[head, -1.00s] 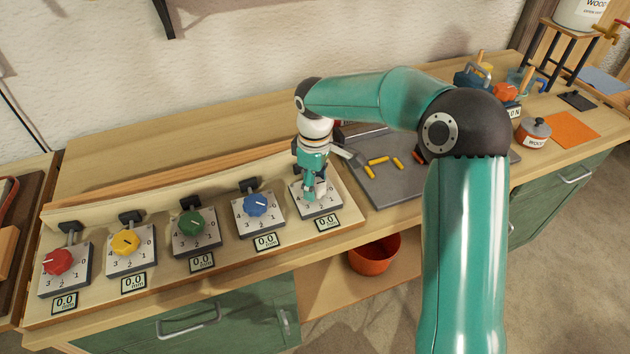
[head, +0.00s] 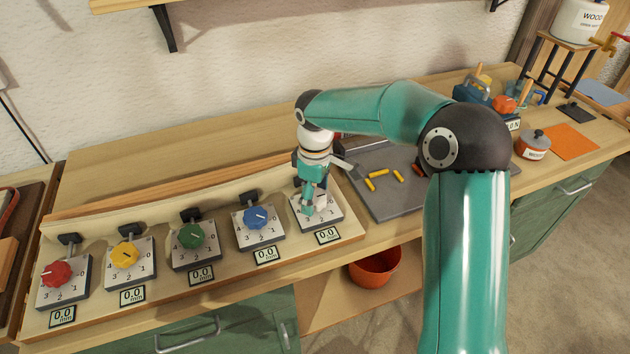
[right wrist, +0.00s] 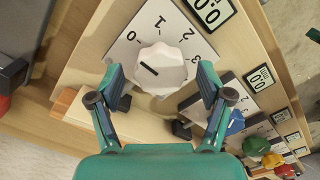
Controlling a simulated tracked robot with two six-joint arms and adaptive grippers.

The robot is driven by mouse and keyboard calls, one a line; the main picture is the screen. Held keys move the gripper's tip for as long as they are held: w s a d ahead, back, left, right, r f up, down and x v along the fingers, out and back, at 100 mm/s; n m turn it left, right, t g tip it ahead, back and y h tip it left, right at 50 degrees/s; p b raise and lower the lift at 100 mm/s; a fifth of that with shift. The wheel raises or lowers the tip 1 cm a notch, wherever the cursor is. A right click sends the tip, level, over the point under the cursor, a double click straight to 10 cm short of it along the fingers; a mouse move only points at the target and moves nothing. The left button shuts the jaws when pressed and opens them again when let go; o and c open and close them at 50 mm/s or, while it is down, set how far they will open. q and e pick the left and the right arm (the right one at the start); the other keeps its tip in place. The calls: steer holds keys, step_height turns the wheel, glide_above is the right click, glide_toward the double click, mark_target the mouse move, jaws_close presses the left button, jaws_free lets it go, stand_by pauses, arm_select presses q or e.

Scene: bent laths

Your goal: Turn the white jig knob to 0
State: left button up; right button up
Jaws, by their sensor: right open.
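The white jig knob (right wrist: 162,70) sits on a pale dial plate (right wrist: 205,60) with printed digits. My right gripper (right wrist: 161,78) is open, with one finger on each side of the knob and visible gaps between. In the head view my right gripper (head: 312,206) is over the rightmost dial and partly hides the knob. The display (head: 327,236) in front of that dial reads 0.0. My left gripper is not in view.
Blue (head: 256,217), green (head: 191,236), yellow (head: 124,254) and red (head: 57,273) knobs stand in a row to the left, each with a display. A grey mat (head: 385,208) with yellow pieces lies to the right. An orange-red bucket (head: 375,268) is below the bench.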

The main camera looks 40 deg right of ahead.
mark_target(315, 197)
step_height(315, 197, up, 12)
steer(key=shift+f, duration=0.2)
stand_by(0.4)
steer(key=shift+r, duration=0.1)
